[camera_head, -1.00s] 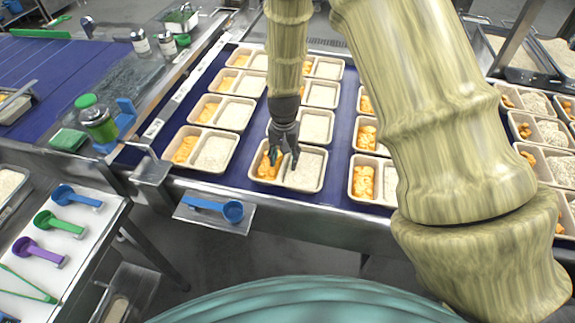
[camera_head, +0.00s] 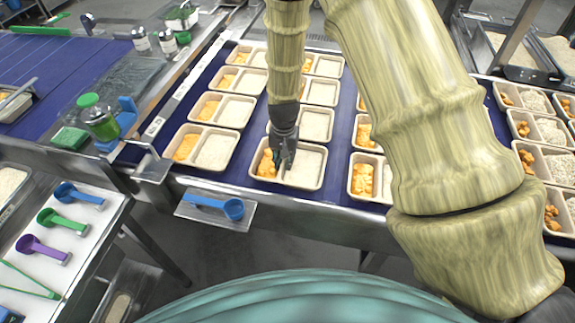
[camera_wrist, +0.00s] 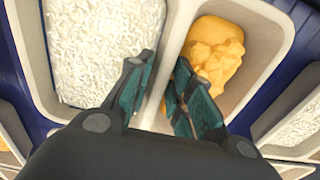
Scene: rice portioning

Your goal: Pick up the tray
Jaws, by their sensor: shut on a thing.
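The tray (camera_head: 318,183) is beige with two compartments, at the front of the middle column on the blue belt. Orange food (camera_head: 267,163) fills its left compartment and white rice (camera_head: 304,165) its right one in the head view. My gripper (camera_head: 284,166) points down at the tray's middle. In the wrist view my gripper (camera_wrist: 168,100) has its teal-padded fingers on either side of the divider (camera_wrist: 172,62), shut on it, with rice (camera_wrist: 100,45) on one side and orange food (camera_wrist: 214,55) on the other. The fingers hide part of the divider.
Similar filled trays (camera_head: 190,166) stand close on the left, behind and on the right (camera_head: 355,192). A blue scoop (camera_head: 234,209) lies on a small metal shelf (camera_head: 200,215) in front of the belt. Coloured scoops lie on a white board (camera_head: 20,262) at lower left.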

